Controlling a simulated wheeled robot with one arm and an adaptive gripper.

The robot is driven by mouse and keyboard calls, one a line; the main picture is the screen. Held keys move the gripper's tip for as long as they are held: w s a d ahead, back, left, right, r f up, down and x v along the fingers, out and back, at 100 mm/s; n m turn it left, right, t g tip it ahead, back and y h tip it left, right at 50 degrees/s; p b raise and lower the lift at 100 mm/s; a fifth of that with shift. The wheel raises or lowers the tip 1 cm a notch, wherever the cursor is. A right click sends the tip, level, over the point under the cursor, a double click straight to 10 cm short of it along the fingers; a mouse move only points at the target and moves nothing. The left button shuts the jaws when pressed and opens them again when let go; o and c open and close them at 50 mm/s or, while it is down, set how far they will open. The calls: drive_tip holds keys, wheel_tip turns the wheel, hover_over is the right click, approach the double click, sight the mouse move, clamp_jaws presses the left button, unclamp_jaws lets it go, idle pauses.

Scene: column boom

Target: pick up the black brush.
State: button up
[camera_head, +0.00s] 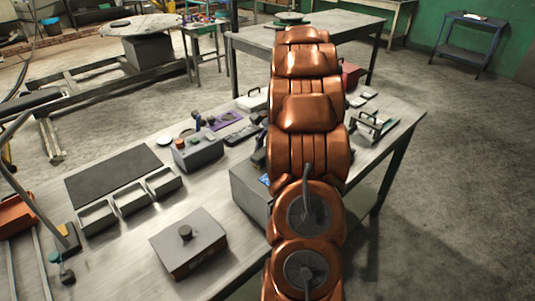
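My copper-coloured arm rises through the middle of the view and covers part of the grey metal workbench (120,262). My gripper does not show; its end of the arm cannot be made out. I cannot pick out a black brush with certainty. Small dark items lie near the far side of the bench, left of my arm, too small to tell apart. Whatever lies behind my arm on the bench is hidden.
On the bench are a grey box with a knob (188,245), several small open bins (131,200), a dark mat (126,174), a control box (198,152) and a purple tray (222,121). Another table (252,42) stands behind.

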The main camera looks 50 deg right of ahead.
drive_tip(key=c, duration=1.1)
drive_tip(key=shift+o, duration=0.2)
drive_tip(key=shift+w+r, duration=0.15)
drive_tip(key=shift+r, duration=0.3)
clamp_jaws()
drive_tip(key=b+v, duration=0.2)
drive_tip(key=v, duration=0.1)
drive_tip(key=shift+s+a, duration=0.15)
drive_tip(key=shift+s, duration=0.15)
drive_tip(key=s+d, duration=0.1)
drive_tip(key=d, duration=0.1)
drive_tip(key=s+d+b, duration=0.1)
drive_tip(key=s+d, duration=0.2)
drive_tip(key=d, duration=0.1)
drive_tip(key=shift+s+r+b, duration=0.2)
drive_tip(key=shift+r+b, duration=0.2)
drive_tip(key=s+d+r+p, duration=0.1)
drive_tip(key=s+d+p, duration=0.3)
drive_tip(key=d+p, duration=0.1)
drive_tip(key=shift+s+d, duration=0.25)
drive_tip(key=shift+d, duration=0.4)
